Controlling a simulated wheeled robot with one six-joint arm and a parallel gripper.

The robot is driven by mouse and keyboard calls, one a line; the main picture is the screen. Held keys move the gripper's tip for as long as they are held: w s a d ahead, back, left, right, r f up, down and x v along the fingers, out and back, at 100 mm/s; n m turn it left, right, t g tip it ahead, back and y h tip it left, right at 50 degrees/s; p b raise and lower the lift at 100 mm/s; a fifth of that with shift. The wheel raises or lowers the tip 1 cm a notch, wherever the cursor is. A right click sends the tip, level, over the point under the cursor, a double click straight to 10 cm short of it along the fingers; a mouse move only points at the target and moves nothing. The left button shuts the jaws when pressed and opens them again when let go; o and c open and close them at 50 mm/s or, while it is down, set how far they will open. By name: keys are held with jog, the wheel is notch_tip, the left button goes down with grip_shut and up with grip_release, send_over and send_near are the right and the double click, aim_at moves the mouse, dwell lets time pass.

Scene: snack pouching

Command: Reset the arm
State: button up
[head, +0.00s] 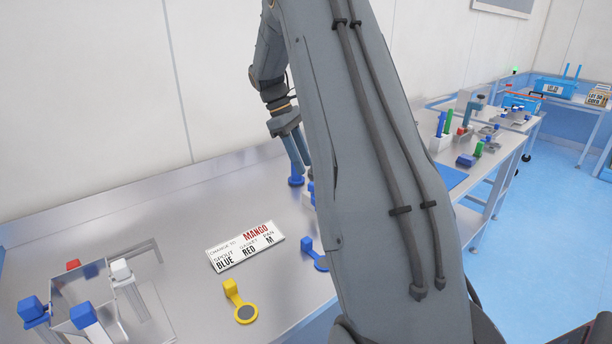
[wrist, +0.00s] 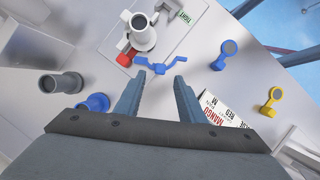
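My gripper (wrist: 157,82) is open in the wrist view, its two fingers apart with nothing between them. A blue winged part (wrist: 158,67) lies just beyond the fingertips, below a pale round fitting (wrist: 139,30) with a red piece (wrist: 124,60) beside it. I cannot tell how far the fingertips are from the blue part. In the head view my arm reaches to the back of the metal bench, and its large link hides much of the bench. The gripper (head: 303,160) points down there, near a blue round-based part (head: 296,181).
A change card (head: 246,248) reading MANGO, BLUE, RED, M lies on the bench (head: 180,215). Nearby are a yellow scoop-like piece (head: 243,307) and a similar blue one (head: 309,248). In the wrist view, grey cylinders (wrist: 60,83) stand left.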

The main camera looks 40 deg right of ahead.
jog(key=shift+w+a+r, duration=0.1)
jog(key=shift+w+r, duration=0.1)
jog(key=shift+r, duration=0.45)
jog(key=s+a+f+m+t+y, duration=0.15)
jog(key=s+a, duration=0.25)
jog(key=a, duration=0.4)
jog(key=s+a+f+m+t, duration=0.1)
jog(key=s+a+f, duration=0.15)
jog(key=a, duration=0.55)
jog(key=s+a+f+m+t, duration=0.1)
jog(key=s+a+f+m, duration=0.1)
jog(key=s+a, duration=0.3)
jog(key=s+a+f+m+t+y, duration=0.1)
jog(key=s+a+f+m, duration=0.1)
jog(key=s+a, duration=0.4)
jog(key=s, duration=0.5)
jog(key=shift+f, duration=0.35)
jog(key=shift+w+m+t, duration=0.1)
jog(key=shift+m+t, duration=0.15)
